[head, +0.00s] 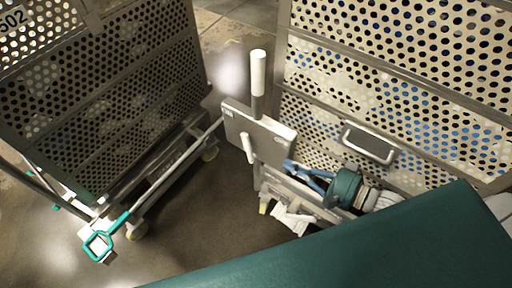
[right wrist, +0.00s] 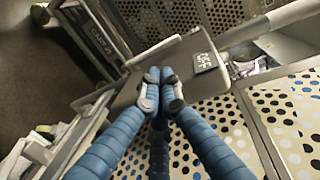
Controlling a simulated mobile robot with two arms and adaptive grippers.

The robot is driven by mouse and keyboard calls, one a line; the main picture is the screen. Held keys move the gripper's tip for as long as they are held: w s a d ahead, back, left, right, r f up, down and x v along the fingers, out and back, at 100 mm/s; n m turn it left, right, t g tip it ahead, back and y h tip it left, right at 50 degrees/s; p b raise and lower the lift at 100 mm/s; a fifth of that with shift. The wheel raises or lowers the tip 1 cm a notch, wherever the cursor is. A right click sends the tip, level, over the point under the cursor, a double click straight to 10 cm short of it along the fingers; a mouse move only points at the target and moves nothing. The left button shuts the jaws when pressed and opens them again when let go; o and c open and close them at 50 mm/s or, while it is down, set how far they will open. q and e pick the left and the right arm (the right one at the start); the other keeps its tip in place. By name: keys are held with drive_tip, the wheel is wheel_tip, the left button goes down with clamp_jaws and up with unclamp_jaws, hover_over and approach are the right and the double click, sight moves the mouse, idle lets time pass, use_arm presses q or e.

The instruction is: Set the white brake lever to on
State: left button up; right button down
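The white brake lever (head: 258,72) stands upright in the head view, its grip above a grey bracket plate (head: 281,132) on the front of the right cart. A white bar in the right wrist view (right wrist: 272,22) looks like the same lever. A smaller white peg (head: 248,148) sticks out from the plate. An OFF label (right wrist: 205,61) shows on the plate. My right gripper (head: 292,167) has blue fingers, low behind the plate. In the right wrist view its fingertips (right wrist: 160,88) are together in front of the plate, with nothing visible between them. My left gripper is out of view.
The perforated right cart (head: 400,70) has a metal handle (head: 369,143) just above my right gripper. Another perforated cart (head: 105,95) stands at the left, with a teal-ended tow bar (head: 120,222) beside it. Bare floor (head: 205,215) lies between them.

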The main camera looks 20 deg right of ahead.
sight(249, 142)
drive_tip(key=x, duration=1.2)
drive_tip(key=shift+w+a+f+p, duration=0.1)
drive_tip(key=shift+w+p, duration=0.15)
drive_tip(key=shift+p, duration=0.15)
drive_tip(key=shift+w+r+p, duration=0.1)
drive_tip(key=shift+r+p, duration=0.2)
drive_tip(key=shift+p, duration=0.45)
drive_tip(key=shift+w+a+f+g, duration=0.1)
drive_tip(key=shift+w+a+g, duration=0.05)
drive_tip(key=shift+g, duration=0.15)
drive_tip(key=shift+w+a+r+g+h+p, duration=0.15)
drive_tip(key=shift+w+r+g+h+p, duration=0.25)
drive_tip(key=shift+p, duration=0.85)
drive_tip(key=shift+w+a+f+p, duration=0.25)
drive_tip(key=shift+a+p, duration=0.1)
drive_tip(key=shift+r+x, duration=0.25)
drive_tip(key=shift+x, duration=0.95)
drive_tip(key=shift+r, duration=0.1)
